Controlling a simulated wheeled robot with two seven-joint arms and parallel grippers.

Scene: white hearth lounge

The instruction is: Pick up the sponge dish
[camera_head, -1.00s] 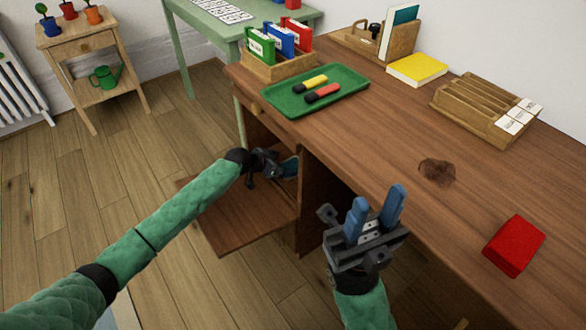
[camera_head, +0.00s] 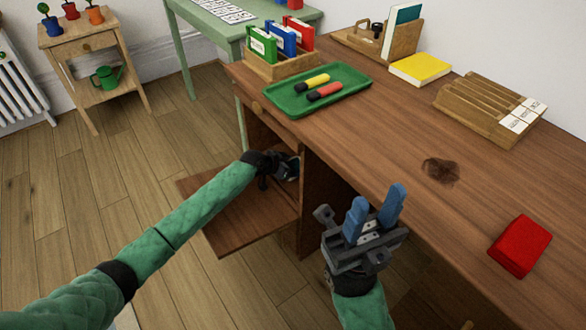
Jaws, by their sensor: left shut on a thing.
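I cannot make out a sponge dish in view. My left gripper (camera_head: 288,169) reaches into the open compartment under the brown desk. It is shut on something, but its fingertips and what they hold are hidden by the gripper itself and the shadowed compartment. My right gripper (camera_head: 377,197) is open and empty, its two blue fingers apart and pointing up in front of the desk's front edge.
The compartment's brown door (camera_head: 240,215) stands open below my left forearm. On the desk (camera_head: 385,140) are a green tray (camera_head: 290,103) with two markers, a red block (camera_head: 520,246), a yellow book (camera_head: 419,68) and wooden organisers. The desk's middle is mostly clear.

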